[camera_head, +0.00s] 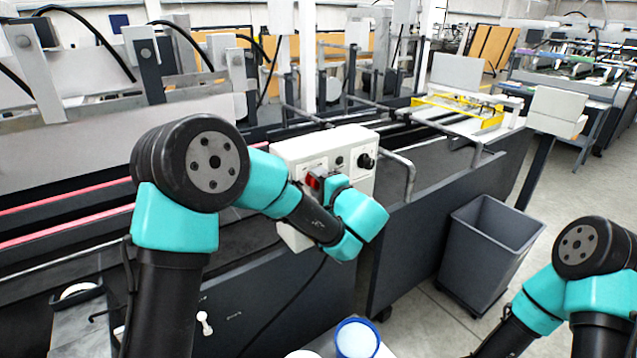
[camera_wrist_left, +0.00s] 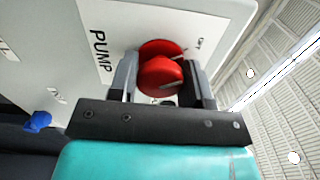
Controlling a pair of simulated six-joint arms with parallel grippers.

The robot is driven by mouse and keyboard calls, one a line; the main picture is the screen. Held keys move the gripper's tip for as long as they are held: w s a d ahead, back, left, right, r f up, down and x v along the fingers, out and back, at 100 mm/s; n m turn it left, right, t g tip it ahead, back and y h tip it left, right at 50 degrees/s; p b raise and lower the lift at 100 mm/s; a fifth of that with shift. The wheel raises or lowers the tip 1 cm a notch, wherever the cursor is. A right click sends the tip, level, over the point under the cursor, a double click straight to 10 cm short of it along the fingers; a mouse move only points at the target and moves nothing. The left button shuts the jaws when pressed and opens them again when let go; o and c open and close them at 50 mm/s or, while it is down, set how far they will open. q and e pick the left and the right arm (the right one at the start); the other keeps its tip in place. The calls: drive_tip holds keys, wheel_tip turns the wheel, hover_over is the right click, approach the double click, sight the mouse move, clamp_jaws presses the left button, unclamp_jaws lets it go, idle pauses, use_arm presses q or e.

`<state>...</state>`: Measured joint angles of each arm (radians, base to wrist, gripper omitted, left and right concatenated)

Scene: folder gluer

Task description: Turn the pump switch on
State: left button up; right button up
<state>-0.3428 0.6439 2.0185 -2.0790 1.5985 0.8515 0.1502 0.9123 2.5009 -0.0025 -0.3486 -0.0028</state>
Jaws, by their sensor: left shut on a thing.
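The pump switch (camera_wrist_left: 162,75) is a red rotary knob on a white control box (camera_head: 322,148), beside a printed "PUMP" label (camera_wrist_left: 101,50) in the left wrist view. My left gripper (camera_wrist_left: 163,80) has one finger on each side of the red knob and is shut on it. In the head view the left gripper (camera_head: 318,184) is at the box's front face, and the red knob (camera_head: 312,183) shows only in part behind it. My right arm shows at the lower right of the head view, but its gripper is outside the picture.
A black knob (camera_head: 366,161) sits on the box, right of the gripper. A blue knob (camera_wrist_left: 38,121) shows in the left wrist view. A bent metal rail (camera_head: 405,172) and a grey bin (camera_head: 490,245) stand to the right. A blue-rimmed white container (camera_head: 357,339) is below.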

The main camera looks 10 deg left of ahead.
use_arm(q)
drive_tip(key=m, duration=0.6)
drive_tip(key=shift+m, duration=0.4)
drive_tip(key=m, duration=0.6)
drive_tip(key=shift+m, duration=0.3)
drive_tip(key=o, duration=0.9)
drive_tip(key=shift+d, duration=0.1)
drive_tip(key=v, duration=1.7)
drive_tip(key=shift+s+d+r, duration=0.1)
